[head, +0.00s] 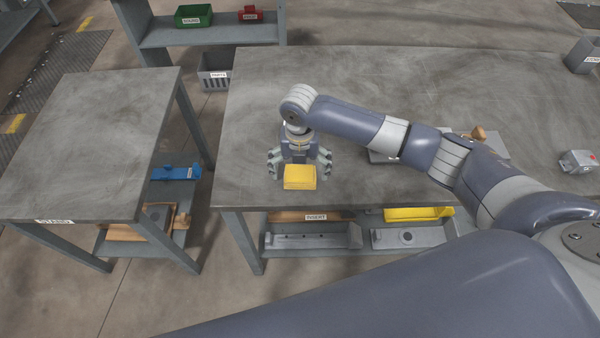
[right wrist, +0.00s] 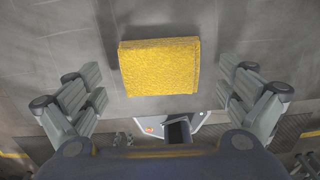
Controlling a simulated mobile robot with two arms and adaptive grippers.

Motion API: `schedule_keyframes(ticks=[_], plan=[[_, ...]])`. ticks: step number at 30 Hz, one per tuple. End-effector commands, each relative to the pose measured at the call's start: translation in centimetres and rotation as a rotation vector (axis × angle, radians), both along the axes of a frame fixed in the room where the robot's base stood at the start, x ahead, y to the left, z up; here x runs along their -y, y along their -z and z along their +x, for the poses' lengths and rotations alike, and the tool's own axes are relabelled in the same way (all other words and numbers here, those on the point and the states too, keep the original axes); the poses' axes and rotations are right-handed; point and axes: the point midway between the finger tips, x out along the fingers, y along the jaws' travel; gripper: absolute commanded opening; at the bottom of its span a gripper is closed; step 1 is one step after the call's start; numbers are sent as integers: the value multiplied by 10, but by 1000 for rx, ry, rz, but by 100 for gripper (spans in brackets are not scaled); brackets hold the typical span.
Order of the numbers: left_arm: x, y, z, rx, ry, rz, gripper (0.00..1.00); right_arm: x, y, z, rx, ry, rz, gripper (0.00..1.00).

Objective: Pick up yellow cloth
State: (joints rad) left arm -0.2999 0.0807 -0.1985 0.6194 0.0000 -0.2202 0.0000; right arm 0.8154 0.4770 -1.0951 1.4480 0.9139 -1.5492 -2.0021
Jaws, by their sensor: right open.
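The yellow cloth (head: 300,177) is a folded block lying on the grey workbench (head: 350,90), close to its front edge near the left corner. In the right wrist view the yellow cloth (right wrist: 160,67) is at the top centre, between and beyond the spread fingers. My right gripper (head: 299,168) is over the bench at the cloth, its fingers on either side. It also shows in the right wrist view (right wrist: 160,95), open, with a gap between each finger and the cloth. My left gripper is not in view.
A lower table (head: 95,130) stands to the left, across a gap. A back shelf holds a green bin (head: 193,15) and a red bin (head: 250,14). A small metal part (head: 577,161) sits on the bench at right. A flat plate (head: 385,157) lies partly behind my right arm.

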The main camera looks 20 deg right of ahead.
Motion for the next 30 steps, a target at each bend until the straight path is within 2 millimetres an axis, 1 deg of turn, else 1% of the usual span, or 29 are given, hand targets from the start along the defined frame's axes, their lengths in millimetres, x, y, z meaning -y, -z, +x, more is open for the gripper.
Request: schedule_keyframes(ticks=[1,4,10,11,12,14,15,16,17,27,30], plan=[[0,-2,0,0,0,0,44,1,5,-1,-2,2,-3,97],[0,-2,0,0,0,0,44,1,12,0,0,1,-1,97],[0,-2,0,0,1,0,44,1,13,0,1,0,-1,97],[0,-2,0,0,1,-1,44,1,13,0,1,0,-1,94],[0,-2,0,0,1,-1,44,1,13,0,1,0,-1,85],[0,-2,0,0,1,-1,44,1,13,0,1,0,-1,72],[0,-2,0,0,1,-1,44,1,13,0,1,0,-1,63],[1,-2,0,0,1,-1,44,1,13,0,1,0,-1,56],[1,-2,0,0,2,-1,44,1,13,0,1,0,-1,51],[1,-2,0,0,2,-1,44,1,13,0,0,1,-2,51],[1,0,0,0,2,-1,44,1,10,0,2,1,-2,51]])
